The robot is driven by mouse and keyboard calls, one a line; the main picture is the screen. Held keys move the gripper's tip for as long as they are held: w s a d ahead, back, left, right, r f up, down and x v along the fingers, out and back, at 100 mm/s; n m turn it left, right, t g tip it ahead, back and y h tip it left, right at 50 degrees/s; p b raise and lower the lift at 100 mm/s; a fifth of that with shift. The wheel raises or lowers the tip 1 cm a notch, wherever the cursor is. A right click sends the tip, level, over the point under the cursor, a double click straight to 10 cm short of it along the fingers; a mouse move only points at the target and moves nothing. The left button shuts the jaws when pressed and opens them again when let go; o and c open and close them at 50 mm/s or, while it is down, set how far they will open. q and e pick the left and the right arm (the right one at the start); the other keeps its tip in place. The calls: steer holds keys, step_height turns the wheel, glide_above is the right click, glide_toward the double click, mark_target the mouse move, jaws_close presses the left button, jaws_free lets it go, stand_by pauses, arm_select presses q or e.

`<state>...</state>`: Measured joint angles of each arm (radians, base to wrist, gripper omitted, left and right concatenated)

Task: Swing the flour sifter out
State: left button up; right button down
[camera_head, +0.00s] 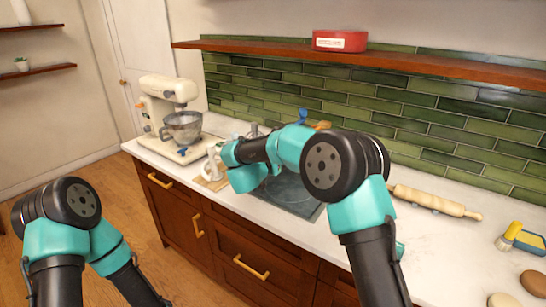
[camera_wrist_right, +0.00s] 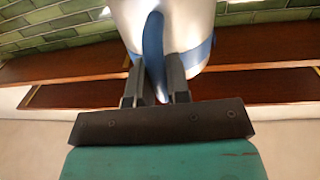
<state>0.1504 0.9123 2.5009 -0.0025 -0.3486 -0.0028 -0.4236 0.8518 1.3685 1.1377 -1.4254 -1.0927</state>
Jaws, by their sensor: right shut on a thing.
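The flour sifter (camera_wrist_right: 195,30) is a pale, shiny cup with a blue band and a blue handle, seen close in the right wrist view. My right gripper (camera_wrist_right: 156,82) is shut on its blue handle. In the head view, a pale part of the sifter (camera_head: 215,164) shows beside the end of my right arm, above a small wooden board (camera_head: 212,183); I cannot tell whether it touches the board. My right forearm hides much of that area. My left arm is low at the left, its gripper out of frame.
A cream stand mixer (camera_head: 166,100) with a metal bowl (camera_head: 182,127) stands at the counter's left end. A dark cooktop (camera_head: 285,193) lies below my right arm. A rolling pin (camera_head: 436,201) lies to the right. A shelf (camera_head: 400,62) with a red box (camera_head: 340,41) runs above.

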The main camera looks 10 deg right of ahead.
steer(key=shift+w+a+r, duration=0.15)
steer(key=shift+w, duration=0.1)
steer(key=c, duration=1.1)
jaws_free()
steer(key=shift+w+a, duration=0.1)
steer(key=shift+a, duration=0.1)
steer(key=v, duration=1.7)
steer(key=shift+a, duration=0.15)
